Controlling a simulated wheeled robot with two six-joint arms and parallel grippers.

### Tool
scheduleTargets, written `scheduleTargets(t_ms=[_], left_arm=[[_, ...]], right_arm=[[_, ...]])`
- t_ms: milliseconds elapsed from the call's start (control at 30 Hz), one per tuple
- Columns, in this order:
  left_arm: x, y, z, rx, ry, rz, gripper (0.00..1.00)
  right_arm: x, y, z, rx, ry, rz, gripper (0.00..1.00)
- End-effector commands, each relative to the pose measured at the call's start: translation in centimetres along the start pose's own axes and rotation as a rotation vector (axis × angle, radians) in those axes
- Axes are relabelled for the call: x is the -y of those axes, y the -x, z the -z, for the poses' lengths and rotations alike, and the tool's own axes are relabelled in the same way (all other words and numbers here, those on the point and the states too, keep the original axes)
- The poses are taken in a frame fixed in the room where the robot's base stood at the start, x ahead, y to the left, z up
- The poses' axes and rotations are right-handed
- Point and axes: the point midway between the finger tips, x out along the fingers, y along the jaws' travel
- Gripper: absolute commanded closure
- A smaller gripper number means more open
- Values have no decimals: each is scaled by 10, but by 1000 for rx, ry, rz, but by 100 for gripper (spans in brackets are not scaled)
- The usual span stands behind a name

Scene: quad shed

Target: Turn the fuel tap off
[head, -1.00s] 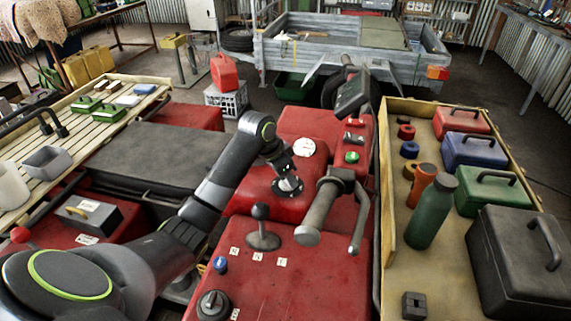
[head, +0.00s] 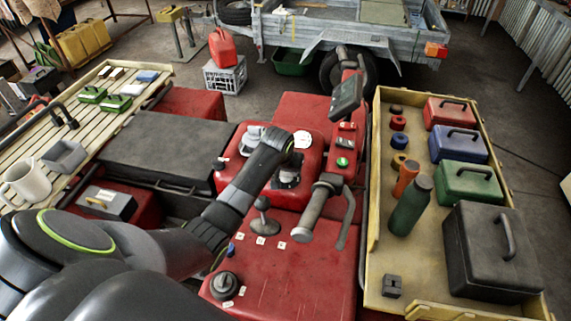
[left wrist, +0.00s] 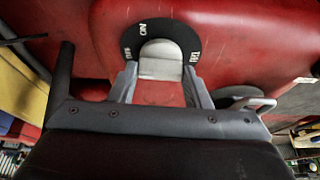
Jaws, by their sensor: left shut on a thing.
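The fuel tap (left wrist: 161,66) shows in the left wrist view as a light grey, round-ended lever in front of a black dial plate (left wrist: 133,39). The plate has white lettering around it; "ON" reads at its upper left, and the other words are hard to read. My left gripper (left wrist: 161,82) has a finger on each side of the lever and is shut on it. In the head view my left gripper (head: 287,179) is at the red fuel tank (head: 311,172), below a white round disc; its wrist mostly hides the tap there. My right gripper is not in view.
A handlebar grip with a lever (head: 316,212) stands close right of my left gripper. A black-knobbed gear stick (head: 262,204) is just in front. A yellow tray (head: 368,270) with toolboxes and a green bottle lies right. A slatted rack (head: 30,135) lies left.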

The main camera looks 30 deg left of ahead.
Motion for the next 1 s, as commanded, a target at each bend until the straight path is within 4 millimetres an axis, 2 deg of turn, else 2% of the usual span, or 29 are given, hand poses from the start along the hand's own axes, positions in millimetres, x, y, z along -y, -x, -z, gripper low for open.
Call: scheduleTargets(t_ms=[567,600,767,1000], left_arm=[[0,1,2,-5,33,14,79],[0,1,2,-5,33,14,55],[0,0,1,-4,33,14,35],[0,0,1,-2,33,14,35]], right_arm=[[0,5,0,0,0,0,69],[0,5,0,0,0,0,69],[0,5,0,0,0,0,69],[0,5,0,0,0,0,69]])
